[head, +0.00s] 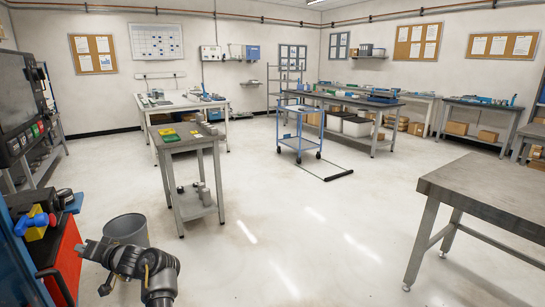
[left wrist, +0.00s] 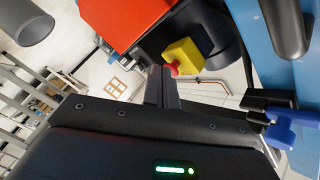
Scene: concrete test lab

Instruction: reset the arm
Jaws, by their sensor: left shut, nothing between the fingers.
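My left gripper (left wrist: 162,85) shows in the left wrist view with its two dark fingers together and nothing between them. In the head view my left arm reaches in at the lower left, beside a grey bin (head: 126,230) and a red cabinet (head: 66,262). The gripper is empty and apart from the nearby yellow and blue items. My right arm and gripper are in neither view.
A yellow item (left wrist: 182,57) and a blue-handled item (left wrist: 291,132) are close by in the left wrist view. A small grey table (head: 190,143) stands ahead, and a workbench (head: 490,185) at right. A blue cart (head: 300,143) stands farther back.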

